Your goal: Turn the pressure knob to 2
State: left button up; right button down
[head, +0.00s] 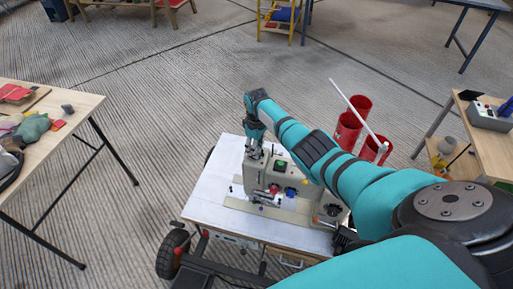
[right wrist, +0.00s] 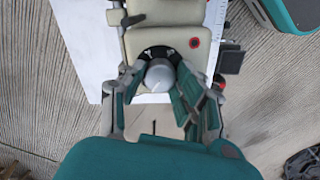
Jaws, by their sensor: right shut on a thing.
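A beige sewing machine (head: 258,178) stands on a white table. In the right wrist view, a grey round knob (right wrist: 159,76) sits on the machine's beige body (right wrist: 160,43), with a dark dial plate behind it. A thin light line shows on the knob; the dial marks are too small to read. My right gripper (right wrist: 161,88) has its teal fingers on either side of the knob and is shut on it. In the head view my right gripper (head: 255,150) is at the machine's upper left end. My left gripper is not in view.
The white table (head: 215,192) has a wheel (head: 172,254) at its left. Red cylinders (head: 348,128) stand behind my right arm. A wooden table with cloth items (head: 32,128) is at the left, and another table with a grey box (head: 489,116) at the right. Open floor lies behind.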

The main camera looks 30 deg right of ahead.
jog(key=shift+n, duration=0.4)
jog(key=c, duration=0.9)
grip_release()
jog(key=shift+c, duration=0.2)
jog(key=shift+r, duration=0.15)
notch_tip(320, 180, up, 12)
